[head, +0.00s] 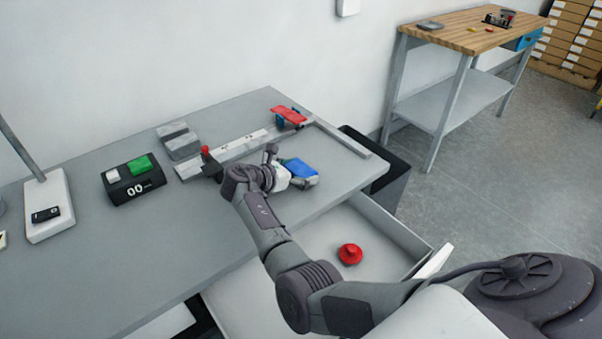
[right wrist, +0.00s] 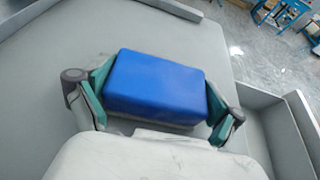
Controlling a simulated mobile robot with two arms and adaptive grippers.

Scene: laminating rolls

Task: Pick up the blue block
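The blue block (head: 299,169) is at the right part of the grey table in the head view. In the right wrist view the blue block (right wrist: 155,88) fills the space between the two teal fingers. My right gripper (right wrist: 158,97) has one finger against each short side of it and looks shut on it. In the head view my right gripper (head: 302,180) is low over the table, with the block at its fingers. I cannot tell whether the block still touches the table. My left gripper is not in view.
A metal rail (head: 225,153) and a red-topped device (head: 288,115) lie behind the block. A black box with a green button (head: 139,165) stands left. An open drawer (head: 385,226) below the table holds a red knob-like object (head: 350,254). The table's left front is clear.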

